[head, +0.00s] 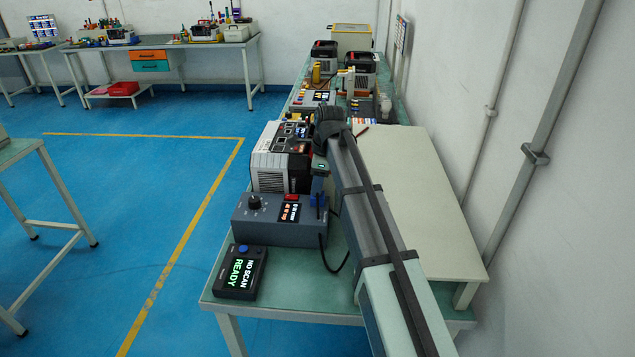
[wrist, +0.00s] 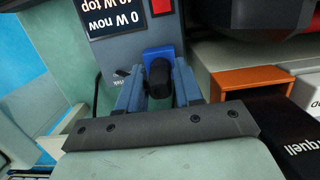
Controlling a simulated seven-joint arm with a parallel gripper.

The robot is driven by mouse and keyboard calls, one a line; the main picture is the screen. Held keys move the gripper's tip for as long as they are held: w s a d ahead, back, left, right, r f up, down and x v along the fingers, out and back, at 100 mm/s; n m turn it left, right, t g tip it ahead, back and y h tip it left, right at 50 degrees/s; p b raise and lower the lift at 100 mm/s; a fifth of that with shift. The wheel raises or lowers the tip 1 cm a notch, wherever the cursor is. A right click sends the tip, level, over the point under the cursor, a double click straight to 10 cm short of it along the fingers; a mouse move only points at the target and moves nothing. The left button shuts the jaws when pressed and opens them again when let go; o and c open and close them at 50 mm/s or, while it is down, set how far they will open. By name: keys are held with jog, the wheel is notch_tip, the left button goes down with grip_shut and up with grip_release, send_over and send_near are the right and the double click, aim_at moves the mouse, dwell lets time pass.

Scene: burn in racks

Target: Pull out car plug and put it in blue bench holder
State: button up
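The blue bench holder (wrist: 153,52) stands on the side of a grey meter box; it also shows in the head view (head: 318,200). A black plug (wrist: 159,80) sits at the holder in the wrist view, with its rounded end towards the camera; how deeply it is seated is hidden. My gripper (wrist: 160,90) has one finger on each side of the black plug. Narrow gaps seem to show between the fingers and the plug, so it looks open around it. In the head view, my gripper (head: 320,178) is close above the blue holder and mostly hidden by my arm.
The meter box (head: 280,222) has a dial, a red switch and a display. A black scanner (head: 240,272) reading "NO SCAN READY" lies at the bench's front edge. A black cable (head: 335,262) loops down beside the box. A ventilated unit (head: 280,160) stands behind; a pale board (head: 410,190) lies right.

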jog(key=o, duration=0.3)
notch_tip(320, 180, up, 14)
jog(key=d, duration=0.2)
jog(key=shift+f, duration=0.2)
dwell(0.4)
